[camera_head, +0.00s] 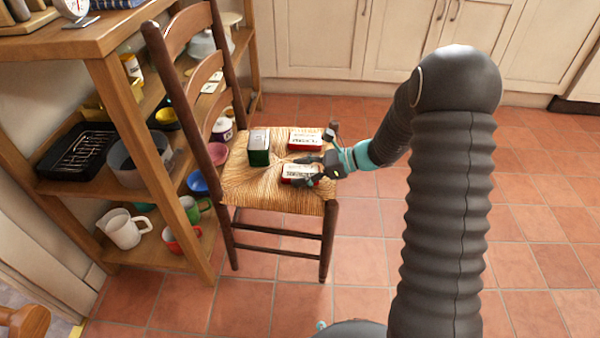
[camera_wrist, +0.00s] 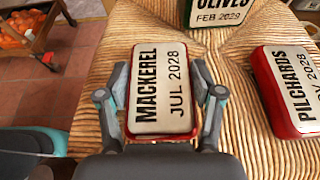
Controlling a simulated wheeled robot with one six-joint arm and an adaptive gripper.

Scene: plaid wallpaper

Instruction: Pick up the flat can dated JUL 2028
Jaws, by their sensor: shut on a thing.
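The flat can dated JUL 2028 (camera_wrist: 161,92) is red with a white label reading MACKEREL. It lies on the woven chair seat, and it also shows in the head view (camera_head: 298,172). My gripper (camera_wrist: 162,100) has one finger on each long side of the can and is shut on it. In the head view my gripper (camera_head: 310,170) reaches in from the right at the seat's front right. I cannot tell whether the can is lifted off the seat.
A red PILCHARDS can (camera_wrist: 290,88) lies to the right in the wrist view. A green OLIVES can (camera_head: 259,147) stands behind. The chair back (camera_head: 200,80) rises on the left, beside a wooden shelf unit (camera_head: 125,120) with crockery. The tiled floor (camera_head: 540,200) is open.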

